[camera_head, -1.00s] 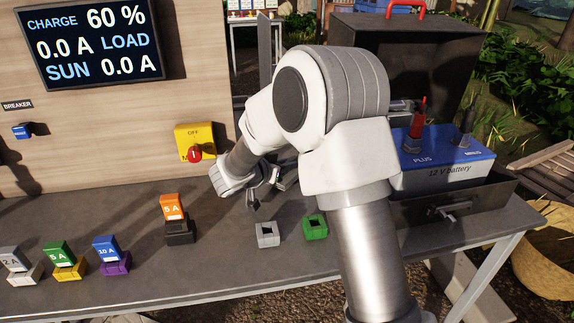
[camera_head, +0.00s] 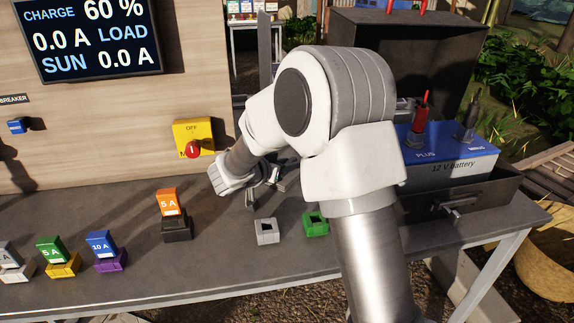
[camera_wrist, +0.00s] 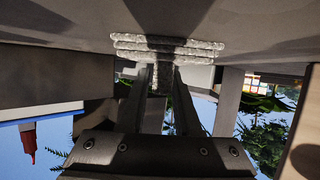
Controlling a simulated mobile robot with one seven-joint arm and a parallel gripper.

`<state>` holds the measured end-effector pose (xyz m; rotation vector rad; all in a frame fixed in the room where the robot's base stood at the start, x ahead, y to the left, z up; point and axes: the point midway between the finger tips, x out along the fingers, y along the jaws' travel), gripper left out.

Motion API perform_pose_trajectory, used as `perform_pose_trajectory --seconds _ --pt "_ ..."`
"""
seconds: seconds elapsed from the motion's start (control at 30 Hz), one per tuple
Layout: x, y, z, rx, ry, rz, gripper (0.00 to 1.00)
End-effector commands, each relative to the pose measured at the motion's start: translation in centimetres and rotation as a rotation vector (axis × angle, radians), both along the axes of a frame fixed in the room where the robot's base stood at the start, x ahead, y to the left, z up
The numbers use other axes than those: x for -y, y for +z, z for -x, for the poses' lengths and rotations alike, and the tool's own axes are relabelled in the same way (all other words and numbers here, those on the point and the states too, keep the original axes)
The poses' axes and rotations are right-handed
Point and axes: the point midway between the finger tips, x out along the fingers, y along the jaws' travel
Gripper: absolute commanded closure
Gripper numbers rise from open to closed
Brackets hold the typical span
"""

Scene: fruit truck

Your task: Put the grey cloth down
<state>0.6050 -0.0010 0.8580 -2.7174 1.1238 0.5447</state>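The grey cloth (camera_wrist: 165,48) shows in the wrist view as a folded, layered pad close to the grey bench top. A raised part of it sits between my gripper's fingertips (camera_wrist: 162,75), which appear to press on it from both sides. I cannot tell whether the pad touches the bench. In the head view my gripper (camera_head: 264,192) is low over the bench (camera_head: 210,262), behind the grey and green sockets. The cloth cannot be made out there, and my arm hides part of that area.
A grey socket (camera_head: 267,231) and a green socket (camera_head: 315,223) stand close in front of my gripper. A 12 V battery (camera_head: 455,170) in a tray is at right. An orange fuse (camera_head: 169,203) and a yellow switch (camera_head: 194,137) are left. Bare bench lies between the fuse and grey socket.

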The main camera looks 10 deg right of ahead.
Motion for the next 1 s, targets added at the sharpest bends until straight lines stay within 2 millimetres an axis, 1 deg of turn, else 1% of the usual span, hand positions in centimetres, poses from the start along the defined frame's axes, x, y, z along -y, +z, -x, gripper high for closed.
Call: perform_pose_trajectory --seconds 0.03,0.07,0.1,0.43,0.73,0.77,0.8,1.0 --pt "0.0 0.0 0.0 0.000 0.000 0.000 0.57" --pt "0.0 0.0 0.0 0.000 0.000 0.000 0.52" --pt "0.0 0.0 0.0 0.000 0.000 0.000 0.51" --pt "0.0 0.2 0.0 -0.001 -0.001 0.001 0.51" --pt "0.0 1.8 0.0 -0.003 0.000 0.002 0.51" --pt "-0.3 1.9 0.3 -0.002 0.003 0.001 0.51" --pt "-1.3 2.0 1.0 0.000 0.007 0.000 0.51" --pt "-4.5 3.9 4.3 0.001 0.005 0.001 0.51"
